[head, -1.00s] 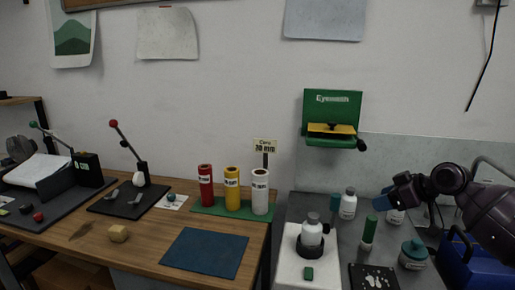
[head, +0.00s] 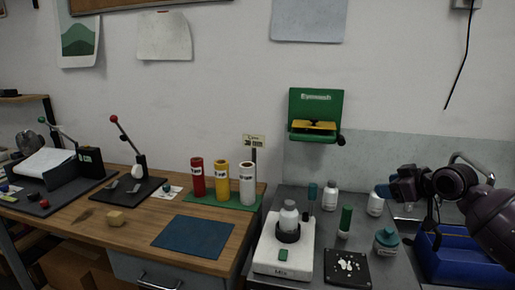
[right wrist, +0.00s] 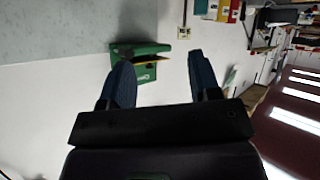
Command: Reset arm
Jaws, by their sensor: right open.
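My right arm comes in from the right edge of the head view. Its gripper (head: 386,190) is held above the right part of the grey bench, near a white bottle (head: 375,204). In the right wrist view the two blue fingers of this gripper (right wrist: 163,84) stand wide apart with nothing between them. My left gripper is not in view.
Red, yellow and white tubes (head: 221,181) stand on the wooden table (head: 70,222). A blue mat (head: 194,236) is bare.

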